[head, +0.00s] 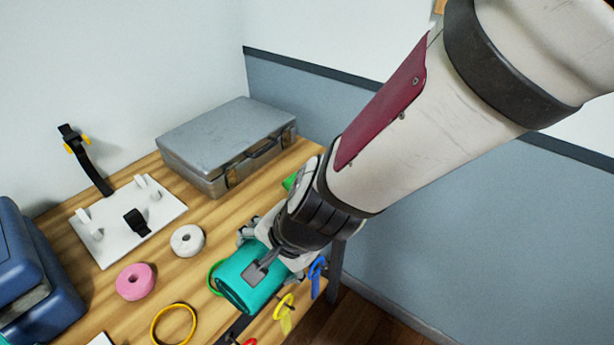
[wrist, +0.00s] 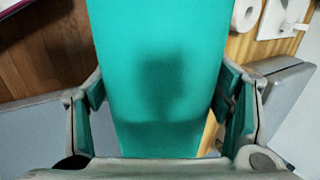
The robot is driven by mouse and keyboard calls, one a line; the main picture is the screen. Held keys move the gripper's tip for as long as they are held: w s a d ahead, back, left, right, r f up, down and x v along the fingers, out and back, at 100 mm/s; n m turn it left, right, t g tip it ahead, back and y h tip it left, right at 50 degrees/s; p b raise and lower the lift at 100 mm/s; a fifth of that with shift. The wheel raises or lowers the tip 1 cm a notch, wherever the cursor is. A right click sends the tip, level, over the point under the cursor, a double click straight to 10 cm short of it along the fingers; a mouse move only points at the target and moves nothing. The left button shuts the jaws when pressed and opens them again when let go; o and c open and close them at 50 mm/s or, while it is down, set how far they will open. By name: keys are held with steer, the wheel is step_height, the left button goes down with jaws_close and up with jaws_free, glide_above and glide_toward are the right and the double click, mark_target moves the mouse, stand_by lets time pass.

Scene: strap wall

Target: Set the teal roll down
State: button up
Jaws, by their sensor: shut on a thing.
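The teal roll (head: 250,278) is held in my gripper (head: 262,262) near the right front part of the wooden table (head: 200,222) in the head view. In the wrist view the teal roll (wrist: 160,80) fills the middle, between the two fingers of my gripper (wrist: 160,110). My gripper is shut on it. From these views I cannot tell whether the roll touches the tabletop or hangs above it. My arm hides part of the table behind the gripper.
A white roll (head: 187,240), a pink roll (head: 136,281) and a yellow ring (head: 173,325) lie left of the teal roll. A grey case (head: 225,140) stands at the back. A white board (head: 115,222) and blue box (head: 35,270) are further left. Blue (head: 316,277) and yellow (head: 285,313) items are at the right edge.

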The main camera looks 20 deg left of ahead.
steer(key=shift+s+a, duration=0.4)
steer(key=shift+s, duration=0.3)
steer(key=w+a, duration=0.2)
steer(key=w, duration=0.2)
steer(key=w+a+f, duration=0.1)
steer(key=w+a, duration=0.2)
steer(key=w, duration=0.2)
steer(key=w+a+p, duration=0.1)
steer(key=w+a, duration=0.1)
steer(key=w, duration=0.3)
steer(key=shift+w+a+f, duration=0.1)
steer(key=shift+a+f, duration=0.1)
steer(key=shift+f, duration=0.1)
steer(key=shift+f+b, duration=0.5)
steer(key=shift+f, duration=1.2)
steer(key=shift+f, duration=0.15)
steer(key=o, duration=1.2)
steer(key=shift+o, duration=0.2)
steer(key=p+v, duration=0.2)
steer(key=v, duration=1)
steer(key=shift+d, duration=0.1)
